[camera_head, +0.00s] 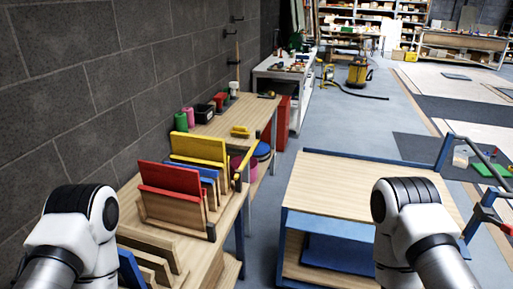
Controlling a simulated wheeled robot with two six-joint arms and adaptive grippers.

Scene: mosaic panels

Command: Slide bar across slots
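A wooden slotted rack stands on the workbench (230,212) at left. Coloured panels stand upright in it: a red panel (168,178), a blue panel (209,172) partly hidden behind it, and a yellow panel (198,148) farther back. A thin yellow bar (246,160) shows at the right end of the rack, by the yellow panel; I cannot tell if it crosses the slots. Small dark blocks (211,232) sit at the rack's right ends. My two white arms show at the lower left and lower right. Both grippers are out of frame.
A wood-topped cart (340,180) with blue frame stands right of the bench, with a floor gap between. A grey block wall (90,90) closes the left side. Green, red and dark containers (204,113) and a yellow item (240,131) sit farther along the bench.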

